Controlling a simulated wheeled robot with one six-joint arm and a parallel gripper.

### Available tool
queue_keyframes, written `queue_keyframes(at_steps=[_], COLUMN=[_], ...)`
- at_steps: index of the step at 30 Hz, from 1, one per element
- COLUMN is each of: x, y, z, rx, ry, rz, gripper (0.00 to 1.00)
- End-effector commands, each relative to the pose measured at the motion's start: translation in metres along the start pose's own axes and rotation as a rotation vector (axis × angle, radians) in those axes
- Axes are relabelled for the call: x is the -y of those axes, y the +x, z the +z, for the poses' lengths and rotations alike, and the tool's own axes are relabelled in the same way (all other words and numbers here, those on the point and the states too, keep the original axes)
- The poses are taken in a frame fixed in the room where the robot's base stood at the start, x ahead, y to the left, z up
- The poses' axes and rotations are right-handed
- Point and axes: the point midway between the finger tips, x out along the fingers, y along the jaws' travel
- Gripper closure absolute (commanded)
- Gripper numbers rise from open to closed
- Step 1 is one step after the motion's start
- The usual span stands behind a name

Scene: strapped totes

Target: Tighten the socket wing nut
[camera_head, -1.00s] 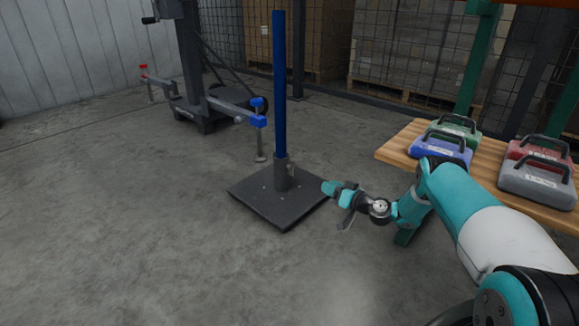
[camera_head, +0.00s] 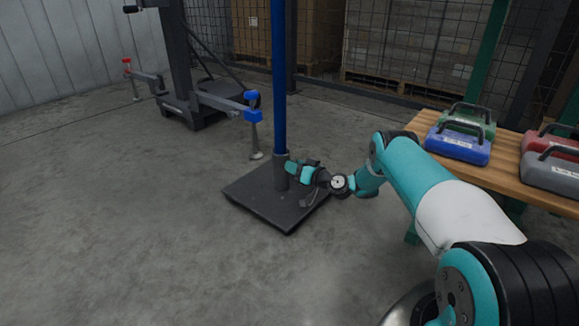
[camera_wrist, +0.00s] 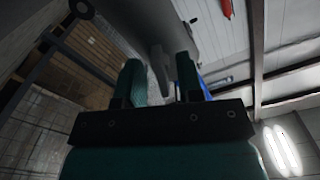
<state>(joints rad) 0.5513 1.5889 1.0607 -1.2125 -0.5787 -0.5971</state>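The dark grey socket (camera_head: 281,177) stands upright on a square dark base plate (camera_head: 259,208), with a blue post (camera_head: 279,90) rising from it. My gripper (camera_head: 290,167) is at the right side of the socket, close to it. In the wrist view my gripper (camera_wrist: 158,78) has its two teal fingers apart. A grey piece that looks like the wing nut (camera_wrist: 158,62) shows between them, with gaps visible on both sides. The grey socket (camera_wrist: 170,18) is beyond it. In the head view the wing nut is hidden by the gripper.
A wooden bench (camera_head: 497,176) at the right holds a blue case (camera_head: 458,147), a green case (camera_head: 466,122), a red case and a grey case (camera_head: 552,171). A dark stand with blue-tipped and red-tipped arms (camera_head: 181,108) is behind left. The floor at left is clear.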

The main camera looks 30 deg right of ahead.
Motion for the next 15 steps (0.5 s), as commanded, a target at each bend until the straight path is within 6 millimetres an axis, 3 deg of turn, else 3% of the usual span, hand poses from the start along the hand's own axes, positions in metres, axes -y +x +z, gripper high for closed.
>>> queue_keyframes(at_steps=[6, 7, 11, 15], x=[0.0015, 0.0014, 0.001, 0.0005], y=[0.0012, 0.0012, 0.0007, 0.0001], z=[0.0003, 0.0003, 0.0002, 0.0], rx=[0.0, 0.0, 0.0, 0.0], ry=[0.0, 0.0, 0.0, 0.001], rz=[-0.002, -0.002, -0.001, -0.001], gripper=[0.66, 0.68, 0.98, 1.0])
